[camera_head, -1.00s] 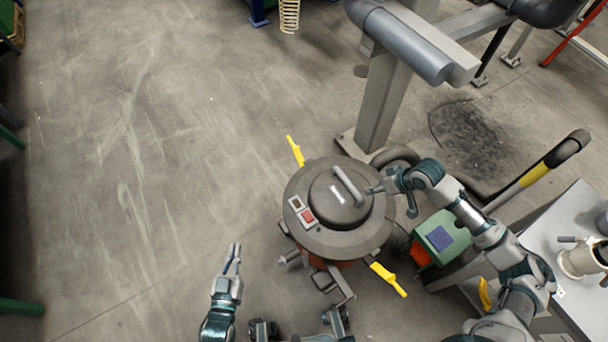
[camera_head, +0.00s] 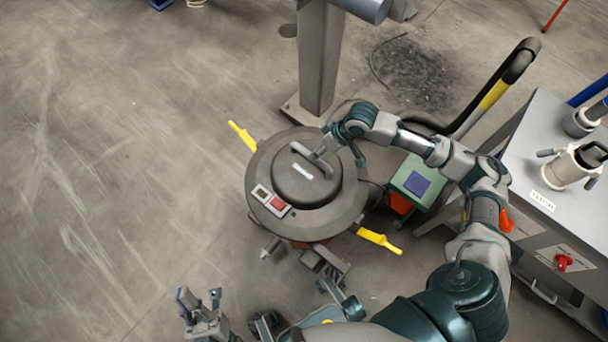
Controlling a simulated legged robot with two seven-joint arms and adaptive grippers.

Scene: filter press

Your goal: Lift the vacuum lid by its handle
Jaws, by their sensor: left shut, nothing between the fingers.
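The vacuum (camera_head: 345,207) stands on the floor, with a round dark grey lid and yellow clips at its sides. The lid's grey bar handle (camera_head: 301,150) stands on the raised middle of the lid. My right gripper (camera_head: 338,158) is at the handle from the right, with one finger over or against the bar and another teal part hanging to its right. I cannot tell whether it grips the bar. The lid sits on the vacuum body. My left gripper (camera_head: 199,297) is shut and empty, low in the picture, apart from the vacuum.
A grey post (camera_head: 319,60) rises behind the vacuum. A green and orange box (camera_head: 417,182) and a hose with a yellow band (camera_head: 493,94) are to the right. A grey cabinet (camera_head: 545,120) bears a beige pot (camera_head: 568,168). The left floor is clear.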

